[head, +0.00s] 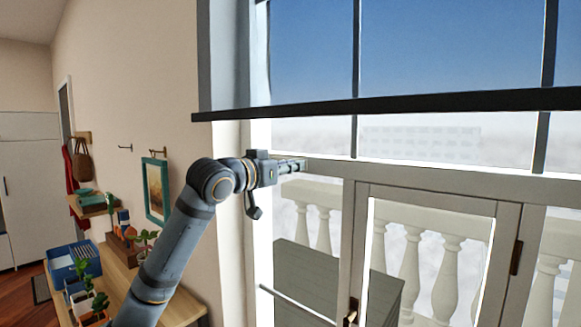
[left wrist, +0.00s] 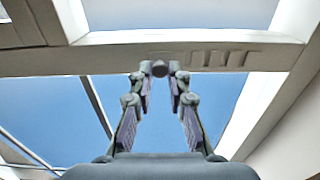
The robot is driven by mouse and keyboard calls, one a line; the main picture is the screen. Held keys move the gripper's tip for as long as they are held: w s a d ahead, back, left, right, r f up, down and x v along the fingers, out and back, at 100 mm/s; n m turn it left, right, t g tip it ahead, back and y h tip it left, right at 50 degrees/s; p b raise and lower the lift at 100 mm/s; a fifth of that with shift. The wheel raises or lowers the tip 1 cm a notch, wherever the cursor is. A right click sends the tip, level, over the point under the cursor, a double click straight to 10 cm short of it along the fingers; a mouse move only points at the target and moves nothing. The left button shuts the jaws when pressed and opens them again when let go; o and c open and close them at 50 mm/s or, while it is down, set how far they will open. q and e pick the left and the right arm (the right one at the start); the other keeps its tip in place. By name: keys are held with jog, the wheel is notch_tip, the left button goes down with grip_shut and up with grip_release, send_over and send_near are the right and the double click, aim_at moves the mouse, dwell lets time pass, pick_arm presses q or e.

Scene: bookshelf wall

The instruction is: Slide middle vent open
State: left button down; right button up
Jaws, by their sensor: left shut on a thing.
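The middle vent is on the pale horizontal bar of the window frame. In the left wrist view, its small round grey knob (left wrist: 159,68) is between my left gripper's fingertips. A row of slots (left wrist: 216,58) is in the bar to the right of the knob. My left gripper (left wrist: 160,78) is shut on the knob. In the head view, the left gripper (head: 294,166) reaches the left end of the bar, and the knob and slots cannot be made out there. My right gripper is in neither view.
A dark blind bar (head: 400,103) hangs above my left gripper. Below are a glazed door (head: 365,220) with a brass handle and a white balustrade (head: 445,270) outside. A wooden table (head: 122,272) with plants and a blue crate (head: 70,258) stands at left.

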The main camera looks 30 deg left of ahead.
pick_arm(q)
jog(key=shift+d+r+p, duration=0.1)
jog(key=shift+d+p, duration=0.4)
jog(key=shift+d, duration=0.3)
jog(key=c, duration=1.5)
grip_release()
jog(key=shift+s, duration=0.1)
jog(key=shift+o, duration=1)
jog(key=shift+d, duration=0.15)
